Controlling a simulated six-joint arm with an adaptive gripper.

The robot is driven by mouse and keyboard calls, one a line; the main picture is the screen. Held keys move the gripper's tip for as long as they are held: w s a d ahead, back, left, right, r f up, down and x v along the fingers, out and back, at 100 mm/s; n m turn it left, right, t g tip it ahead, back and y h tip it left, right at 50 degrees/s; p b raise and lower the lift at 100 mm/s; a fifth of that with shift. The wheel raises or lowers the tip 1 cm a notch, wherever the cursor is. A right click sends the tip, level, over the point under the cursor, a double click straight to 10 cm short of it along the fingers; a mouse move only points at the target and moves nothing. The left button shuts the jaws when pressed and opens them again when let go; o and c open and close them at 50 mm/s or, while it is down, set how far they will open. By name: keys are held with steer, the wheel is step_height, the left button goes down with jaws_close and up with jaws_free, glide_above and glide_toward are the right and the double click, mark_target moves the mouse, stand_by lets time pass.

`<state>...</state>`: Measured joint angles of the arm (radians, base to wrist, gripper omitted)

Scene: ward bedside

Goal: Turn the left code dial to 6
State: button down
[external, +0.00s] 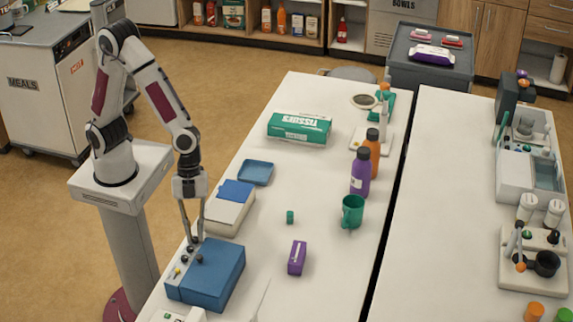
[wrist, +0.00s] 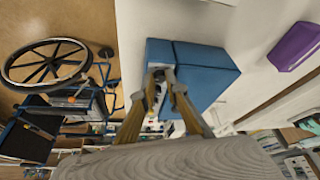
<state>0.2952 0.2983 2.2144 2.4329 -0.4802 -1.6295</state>
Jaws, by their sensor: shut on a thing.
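A blue box (external: 218,272) lies near the left edge of the white table, with small dark dials and a yellow part on its left side. It also shows in the wrist view (wrist: 200,72). My gripper (external: 195,240) reaches down to the far end of that side, and its fingers are closed on a small dial there, which looks like the left code dial. In the wrist view my gripper (wrist: 161,74) meets the box's near edge. The fingers mostly hide the dial, and its number cannot be read.
Behind the box lie a white-and-blue book-like block (external: 230,212) and a blue tray (external: 257,172). A purple box (external: 297,258) and a small green block (external: 290,217) lie to the right. A green mug (external: 352,212) and bottles stand farther right. A wheelchair (wrist: 50,85) shows in the wrist view.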

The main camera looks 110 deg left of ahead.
steer(key=shift+w+a+m+g, duration=0.15)
steer(key=shift+m+g, duration=0.65)
steer(key=shift+m, duration=1.4)
steer(key=c, duration=2.3)
jaws_free()
steer(key=shift+w, duration=0.1)
steer(key=shift+s+n+t, duration=0.15)
steer(key=shift+n+t, duration=0.25)
steer(key=shift+n, duration=0.7)
steer(key=shift+s+n+t, duration=0.1)
steer(key=shift+n+t, duration=0.3)
steer(key=shift+n, duration=0.7)
steer(key=shift+s+d+n+t, duration=0.15)
steer(key=shift+n+t, duration=0.35)
steer(key=shift+n, duration=0.8)
steer(key=shift+d+n+t+y, duration=0.15)
steer(key=shift+n+t+y, duration=0.15)
steer(key=shift+n, duration=0.7)
